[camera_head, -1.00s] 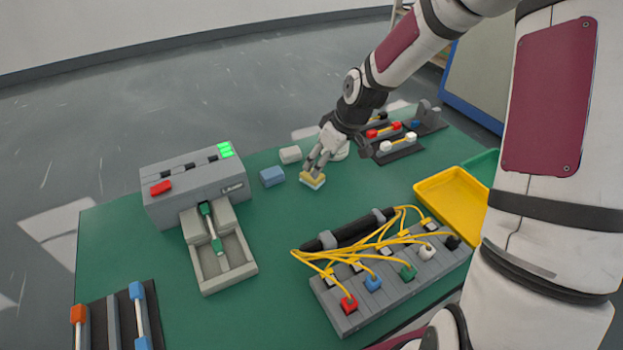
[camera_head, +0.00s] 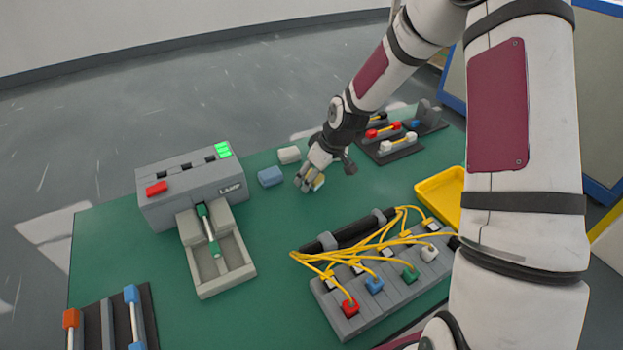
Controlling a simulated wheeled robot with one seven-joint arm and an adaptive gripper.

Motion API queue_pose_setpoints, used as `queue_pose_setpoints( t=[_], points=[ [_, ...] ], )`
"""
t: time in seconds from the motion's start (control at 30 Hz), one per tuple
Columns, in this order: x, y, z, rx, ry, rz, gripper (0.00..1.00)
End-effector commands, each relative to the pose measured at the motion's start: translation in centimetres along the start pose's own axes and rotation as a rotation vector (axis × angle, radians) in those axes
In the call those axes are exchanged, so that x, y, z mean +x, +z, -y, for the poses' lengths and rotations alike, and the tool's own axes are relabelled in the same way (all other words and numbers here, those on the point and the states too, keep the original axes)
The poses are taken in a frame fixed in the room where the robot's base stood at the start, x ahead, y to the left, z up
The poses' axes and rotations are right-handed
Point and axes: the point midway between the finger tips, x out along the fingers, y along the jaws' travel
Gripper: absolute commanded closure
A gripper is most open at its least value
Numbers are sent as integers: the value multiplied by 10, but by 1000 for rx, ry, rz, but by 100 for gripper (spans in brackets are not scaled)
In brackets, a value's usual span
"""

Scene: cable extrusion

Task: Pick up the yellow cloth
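The yellow cloth (camera_head: 319,182) is a small folded, block-like piece on the green table (camera_head: 275,225), near the back edge. Only its right part shows; my fingers hide the rest. My gripper (camera_head: 310,183) is pointed down at the cloth, with its fingers low over and beside it. The fingers and the cloth overlap in this view, so I cannot tell whether they are closed on it or whether it touches the table.
A blue block (camera_head: 270,177) and a white block (camera_head: 289,155) lie just left of my gripper. A grey lamp tester (camera_head: 190,185) stands further left. A grey connector block with yellow cables (camera_head: 375,295) is in front. A yellow tray (camera_head: 440,193) is at right.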

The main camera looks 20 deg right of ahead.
Motion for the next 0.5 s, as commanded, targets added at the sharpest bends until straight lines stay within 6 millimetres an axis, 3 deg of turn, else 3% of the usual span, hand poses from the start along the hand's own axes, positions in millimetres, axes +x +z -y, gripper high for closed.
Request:
queue_pose_setpoints(
  t=[0.03,0.17,0.5],
  points=[
    [0,0,0,0,0,0,54],
    [0,0,0,0,0,0,83],
    [-1,0,0,0,0,0,86]
  ],
)
